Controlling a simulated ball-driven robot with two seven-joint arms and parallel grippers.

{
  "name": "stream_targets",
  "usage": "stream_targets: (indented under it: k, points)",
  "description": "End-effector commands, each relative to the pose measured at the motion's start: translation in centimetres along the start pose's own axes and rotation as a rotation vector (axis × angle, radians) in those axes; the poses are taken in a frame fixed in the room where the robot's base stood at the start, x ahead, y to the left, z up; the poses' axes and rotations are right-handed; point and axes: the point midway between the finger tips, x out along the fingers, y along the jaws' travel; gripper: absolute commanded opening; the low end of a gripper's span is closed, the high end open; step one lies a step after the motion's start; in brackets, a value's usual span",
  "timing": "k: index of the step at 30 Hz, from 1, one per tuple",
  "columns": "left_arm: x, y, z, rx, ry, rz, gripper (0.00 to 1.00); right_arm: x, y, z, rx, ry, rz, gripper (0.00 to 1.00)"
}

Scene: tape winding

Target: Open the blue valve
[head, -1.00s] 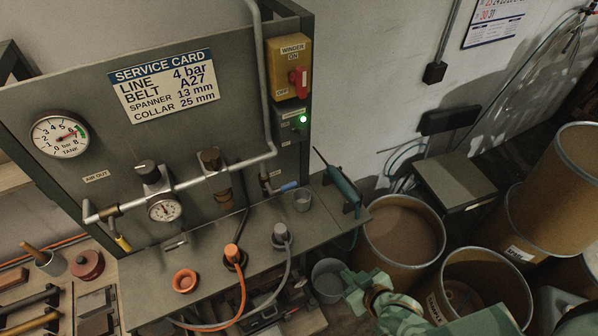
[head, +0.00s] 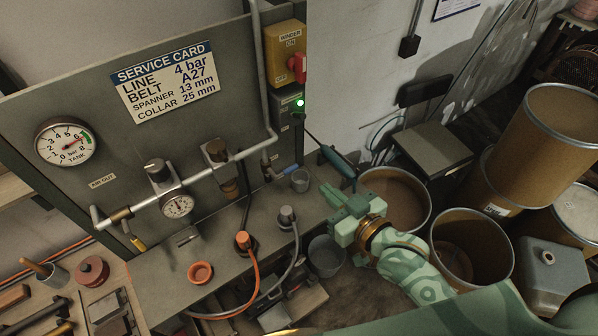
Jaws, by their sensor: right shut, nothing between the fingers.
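The blue valve (head: 291,169) is a small lever with a blue handle, low on the right side of the grey panel. It sits at the bottom of a thin pipe, and its handle points right and slightly up. My right gripper (head: 338,205) is shut and empty, below and to the right of the blue handle and apart from it. It hangs beside the right end of the grey bench. My left gripper is not in view.
Brown drums (head: 471,250) stand at right. A grey bucket (head: 326,256) is below my gripper.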

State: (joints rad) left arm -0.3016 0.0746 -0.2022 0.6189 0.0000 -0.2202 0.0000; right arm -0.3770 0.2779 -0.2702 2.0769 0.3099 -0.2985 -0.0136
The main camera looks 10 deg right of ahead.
Motion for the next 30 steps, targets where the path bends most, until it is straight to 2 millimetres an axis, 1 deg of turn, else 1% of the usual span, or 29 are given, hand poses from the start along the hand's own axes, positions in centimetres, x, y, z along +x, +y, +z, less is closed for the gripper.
stream_targets:
  k: [5,12,15,18,21,25,30]
  points:
    - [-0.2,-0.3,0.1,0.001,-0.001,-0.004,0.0,2.8,0.1,-0.2,0.001,0.003,0.001,0.0]
    - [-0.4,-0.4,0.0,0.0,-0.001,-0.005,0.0,8.0,0.0,-0.2,0.001,0.002,0.0,0.0]
    - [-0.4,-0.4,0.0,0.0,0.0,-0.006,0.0,9.9,0.0,0.1,-0.001,0.0,-0.001,0.0]
    - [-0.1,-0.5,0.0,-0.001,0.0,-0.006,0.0,10.9,0.0,1.4,0.0,-0.001,0.0,0.0]
    - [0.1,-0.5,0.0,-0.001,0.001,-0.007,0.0,11.7,0.0,2.2,0.0,-0.001,0.0,0.0]
    - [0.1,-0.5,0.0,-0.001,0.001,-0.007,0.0,12.1,0.0,2.7,0.0,0.0,0.0,0.0]
    - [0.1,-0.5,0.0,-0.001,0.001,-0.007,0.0,12.2,0.0,2.8,0.0,0.001,0.0,0.0]
